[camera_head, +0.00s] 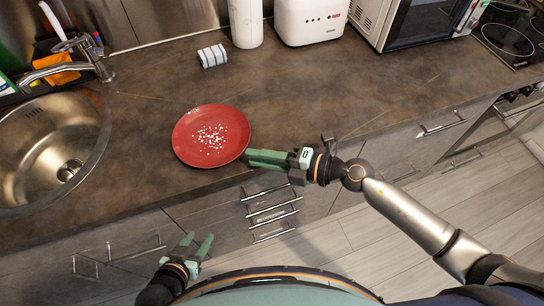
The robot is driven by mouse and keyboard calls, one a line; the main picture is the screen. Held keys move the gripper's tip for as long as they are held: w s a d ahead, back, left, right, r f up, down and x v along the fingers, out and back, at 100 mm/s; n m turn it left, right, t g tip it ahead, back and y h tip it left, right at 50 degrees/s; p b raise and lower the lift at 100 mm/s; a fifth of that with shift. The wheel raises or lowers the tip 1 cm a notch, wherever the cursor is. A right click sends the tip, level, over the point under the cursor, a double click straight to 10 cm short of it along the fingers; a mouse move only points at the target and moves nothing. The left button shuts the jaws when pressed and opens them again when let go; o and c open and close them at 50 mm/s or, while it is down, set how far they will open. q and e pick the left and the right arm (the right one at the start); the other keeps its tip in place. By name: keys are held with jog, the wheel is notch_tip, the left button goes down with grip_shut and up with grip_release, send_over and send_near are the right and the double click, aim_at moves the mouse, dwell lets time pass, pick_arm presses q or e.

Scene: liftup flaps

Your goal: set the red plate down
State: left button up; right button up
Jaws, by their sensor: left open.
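The red plate (185,139) is at the front part of the brown counter, right of the sink, with white bits scattered on its middle. My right gripper (248,158) comes in from the right and its green fingers are close together at the plate's right rim, shut on it. The fingers hide that bit of rim. The plate looks about level; I cannot tell whether its underside touches the counter. My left gripper (198,243) is open and empty, low in front of the drawers, away from the plate.
A steel sink (30,150) with a faucet (75,60) lies to the left. A striped sponge-like block (212,56), white canister (246,22), toaster (311,20) and microwave (425,22) stand at the back. The counter (330,90) is clear in the middle and right.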

jog(key=d+f+m+t+h, duration=0.2)
jog(key=d+m+t+h, duration=0.55)
jog(key=m, duration=0.95)
jog(key=s+d+f+m+g+h, duration=0.2)
jog(key=s+d+f+m, duration=0.2)
jog(key=s+f+m, duration=0.1)
jog(key=s+d+f+m+g+h, duration=0.2)
jog(key=s+d+f+m, duration=0.3)
jog(key=s+f, duration=0.3)
jog(key=shift+f+m, duration=0.7)
jog(key=shift+f, duration=0.2)
